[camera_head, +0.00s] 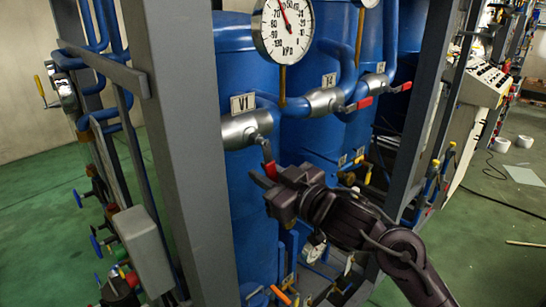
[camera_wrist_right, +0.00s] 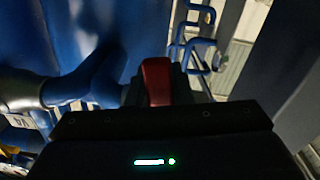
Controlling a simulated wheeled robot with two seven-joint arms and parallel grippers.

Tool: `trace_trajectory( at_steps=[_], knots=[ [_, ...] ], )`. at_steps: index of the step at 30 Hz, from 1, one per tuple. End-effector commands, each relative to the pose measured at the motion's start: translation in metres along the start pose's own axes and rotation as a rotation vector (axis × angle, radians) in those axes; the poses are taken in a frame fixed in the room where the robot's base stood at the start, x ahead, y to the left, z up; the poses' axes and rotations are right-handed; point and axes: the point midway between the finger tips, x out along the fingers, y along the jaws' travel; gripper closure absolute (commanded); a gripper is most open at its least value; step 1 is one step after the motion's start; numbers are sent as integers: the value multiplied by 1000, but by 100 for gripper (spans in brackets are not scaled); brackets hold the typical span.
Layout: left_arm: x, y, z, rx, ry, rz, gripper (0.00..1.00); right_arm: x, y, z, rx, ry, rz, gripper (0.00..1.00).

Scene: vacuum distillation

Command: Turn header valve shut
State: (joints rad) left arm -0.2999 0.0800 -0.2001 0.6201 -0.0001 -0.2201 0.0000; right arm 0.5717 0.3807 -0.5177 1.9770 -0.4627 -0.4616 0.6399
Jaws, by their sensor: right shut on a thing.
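The V1 valve body (camera_head: 246,130) is a silver fitting on the blue header pipe, below a plate marked V1 (camera_head: 243,103). Its red lever (camera_head: 269,170) hangs down from the valve, with its lower end at my right gripper (camera_head: 266,184). My right gripper is shut on this lever and partly hides it. In the right wrist view the red lever (camera_wrist_right: 157,82) stands upright in the middle, just beyond the dark gripper body. My left gripper is in neither view.
Two more red-levered valves (camera_head: 323,101) sit along the pipe to the right. A round pressure gauge (camera_head: 283,28) is above V1. A thick grey frame post (camera_head: 182,140) stands left of my gripper. Blue tanks (camera_head: 240,190) are close behind.

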Motion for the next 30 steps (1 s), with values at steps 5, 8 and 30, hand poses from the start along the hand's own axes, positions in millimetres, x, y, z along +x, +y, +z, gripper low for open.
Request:
trace_trajectory(
  at_steps=[5,8,30],
  knots=[
    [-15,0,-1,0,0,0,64,0,-9,-2,112,-3,-1,100],
    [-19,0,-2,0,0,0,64,0,-13,-2,157,-2,-1,100],
    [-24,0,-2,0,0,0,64,0,-19,-1,229,-1,-1,78]
  ],
)
